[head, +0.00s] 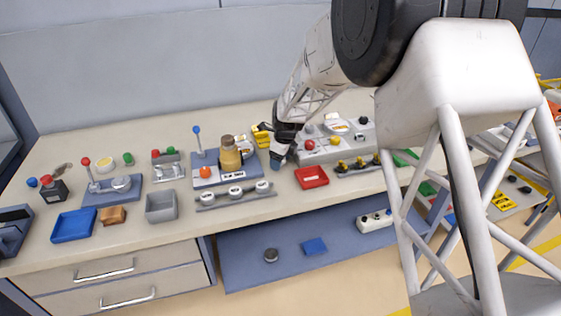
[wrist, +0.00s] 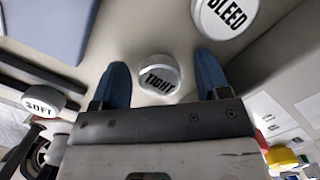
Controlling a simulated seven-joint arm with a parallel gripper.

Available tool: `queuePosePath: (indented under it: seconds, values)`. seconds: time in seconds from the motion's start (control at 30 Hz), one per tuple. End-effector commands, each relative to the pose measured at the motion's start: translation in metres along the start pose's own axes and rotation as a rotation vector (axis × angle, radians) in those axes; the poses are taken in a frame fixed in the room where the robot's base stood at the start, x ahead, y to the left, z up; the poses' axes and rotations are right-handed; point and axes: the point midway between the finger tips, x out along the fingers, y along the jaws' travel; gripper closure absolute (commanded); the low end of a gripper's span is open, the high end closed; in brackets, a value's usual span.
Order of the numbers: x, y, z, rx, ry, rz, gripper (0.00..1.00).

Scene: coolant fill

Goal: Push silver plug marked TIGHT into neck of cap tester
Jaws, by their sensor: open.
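The silver plug marked TIGHT (wrist: 159,80) stands label-up in the wrist view, between the two blue fingers of my gripper (wrist: 161,68). The fingers are open, with a gap showing on each side of the plug; their height relative to it is hard to judge. In the head view my gripper (head: 277,161) points down over the bench, right of a blue-based device with a gold-brown cylinder (head: 230,157), which may be the cap tester. No label or neck is readable there. Small silver discs stand in a grey rack (head: 222,201) in front of it; their markings are unreadable.
In the wrist view a plug marked BLEED (wrist: 224,20) is at upper right and one marked SOFT (wrist: 42,102) at left. In the head view a red tray (head: 311,177), a grey bin (head: 161,207) and a blue tray (head: 73,225) stand on the bench. A blue-knobbed lever (head: 197,140) rises behind.

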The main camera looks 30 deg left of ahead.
Motion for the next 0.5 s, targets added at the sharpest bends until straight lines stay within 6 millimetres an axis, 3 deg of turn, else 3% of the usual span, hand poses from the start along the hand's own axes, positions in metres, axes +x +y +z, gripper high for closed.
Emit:
queuePosePath:
  seconds: [0.17, 0.5]
  values:
    - [-0.0001, 0.0, 0.0, 0.0, 0.0, 0.0, 0.31]
    - [-0.0002, 0.0, 0.0, 0.0, 0.0, 0.0, 0.82]
